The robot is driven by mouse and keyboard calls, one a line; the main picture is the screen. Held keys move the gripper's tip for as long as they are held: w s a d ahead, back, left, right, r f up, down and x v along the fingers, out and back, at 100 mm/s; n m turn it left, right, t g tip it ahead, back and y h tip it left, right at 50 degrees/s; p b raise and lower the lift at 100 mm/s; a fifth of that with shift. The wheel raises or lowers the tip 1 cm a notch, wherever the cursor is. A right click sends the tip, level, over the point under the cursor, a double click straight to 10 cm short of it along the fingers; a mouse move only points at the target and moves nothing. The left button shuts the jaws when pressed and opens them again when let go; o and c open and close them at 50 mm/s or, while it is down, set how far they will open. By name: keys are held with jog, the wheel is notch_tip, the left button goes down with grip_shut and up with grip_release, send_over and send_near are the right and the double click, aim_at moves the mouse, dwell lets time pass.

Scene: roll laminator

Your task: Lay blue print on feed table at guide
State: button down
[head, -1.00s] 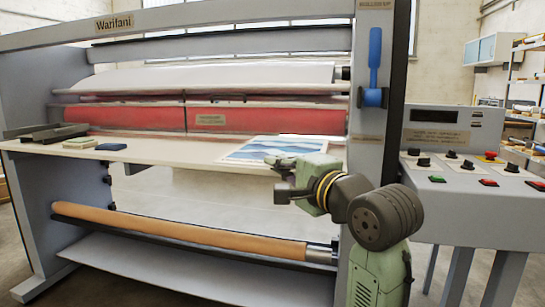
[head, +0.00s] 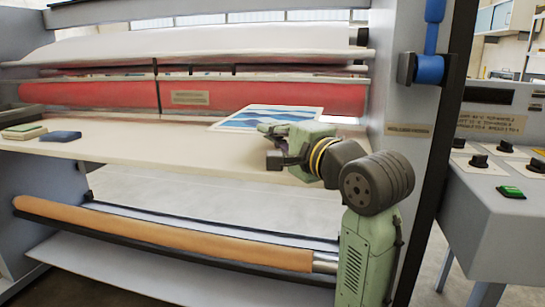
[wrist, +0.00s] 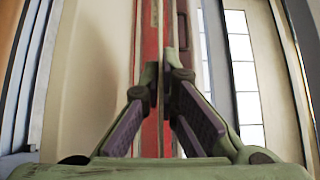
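The blue print (head: 262,118), a white-bordered sheet with blue wave shapes, is level above the right part of the cream feed table (head: 150,146). Its far edge overlaps the red roller band. My gripper (head: 268,134) is at the print's near right edge, its fingers over the sheet. In the wrist view my gripper (wrist: 165,82) has its fingers close together, with a thin edge-on strip between them that fits the held sheet. The gap between print and table is hard to judge. I cannot make out the guide clearly.
A blue block (head: 60,136) and a green-and-cream block (head: 24,131) lie at the table's left. The red roller (head: 270,94) runs behind the table. The right side frame (head: 405,120) and control panel (head: 495,190) stand right of my arm. The table's middle is clear.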

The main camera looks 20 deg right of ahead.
aim_at(274, 179)
notch_tip(274, 179, down, 10)
jog(key=shift+s+r, duration=0.1)
jog(key=shift+r, duration=0.15)
jog(key=c, duration=2.3)
grip_release()
jog(key=shift+f, duration=0.2)
jog(key=o, duration=0.5)
jog(key=shift+r, duration=0.2)
jog(key=b+v, duration=0.1)
jog(key=v, duration=1.1)
